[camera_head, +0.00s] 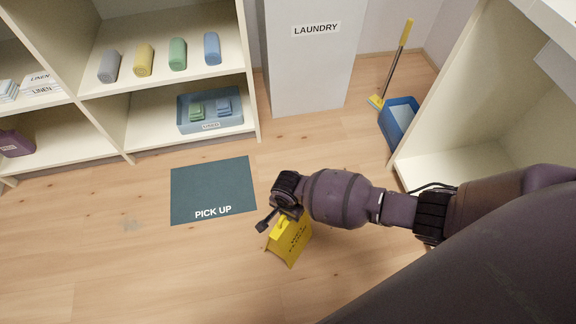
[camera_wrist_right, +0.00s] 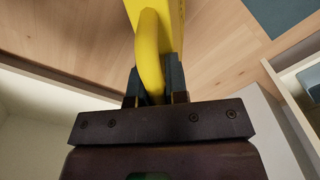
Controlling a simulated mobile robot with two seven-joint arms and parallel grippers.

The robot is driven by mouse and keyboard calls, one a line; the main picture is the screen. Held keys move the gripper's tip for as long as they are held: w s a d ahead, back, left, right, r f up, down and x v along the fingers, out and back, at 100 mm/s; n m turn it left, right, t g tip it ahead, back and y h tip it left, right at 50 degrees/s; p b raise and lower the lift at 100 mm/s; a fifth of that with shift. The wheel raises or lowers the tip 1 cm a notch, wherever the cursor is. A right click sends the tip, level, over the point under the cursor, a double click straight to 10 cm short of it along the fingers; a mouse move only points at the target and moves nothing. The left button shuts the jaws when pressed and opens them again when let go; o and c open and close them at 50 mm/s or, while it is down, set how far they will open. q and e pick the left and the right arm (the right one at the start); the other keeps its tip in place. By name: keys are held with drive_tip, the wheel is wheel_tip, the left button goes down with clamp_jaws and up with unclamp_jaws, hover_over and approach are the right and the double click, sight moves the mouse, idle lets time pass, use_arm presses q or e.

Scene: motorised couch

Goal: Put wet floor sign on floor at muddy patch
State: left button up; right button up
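The yellow wet floor sign (camera_head: 289,246) is under my right gripper (camera_head: 274,215) in the head view, with dark lettering on its face. In the right wrist view its yellow handle (camera_wrist_right: 150,50) runs between the two fingers of my right gripper (camera_wrist_right: 155,88), which are closed around it. I cannot tell whether the sign's lower edge touches the floor. A faint greyish smudge (camera_head: 130,225), which looks like the muddy patch, lies on the wooden floor to the left of the sign. My left gripper is not in view.
A dark teal PICK UP mat (camera_head: 205,185) lies between the smudge and the sign, farther back. Shelves (camera_head: 190,80) line the back left, and a LAUNDRY cabinet (camera_head: 310,75) stands behind. A blue tub (camera_head: 397,122) and a broom (camera_head: 392,70) are at right. The front-left floor is clear.

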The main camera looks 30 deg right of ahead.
drive_tip(key=o, duration=0.4)
wheel_tip(320, 180, up, 12)
drive_tip(key=p, duration=0.5)
drive_tip(key=shift+w+f, duration=0.15)
drive_tip(key=shift+f, duration=0.05)
drive_tip(key=shift+r+p, duration=0.3)
drive_tip(key=shift+r, duration=0.1)
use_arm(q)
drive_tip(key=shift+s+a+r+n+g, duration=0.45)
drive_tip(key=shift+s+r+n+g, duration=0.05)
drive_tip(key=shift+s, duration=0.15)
use_arm(e)
drive_tip(key=shift+s, duration=0.2)
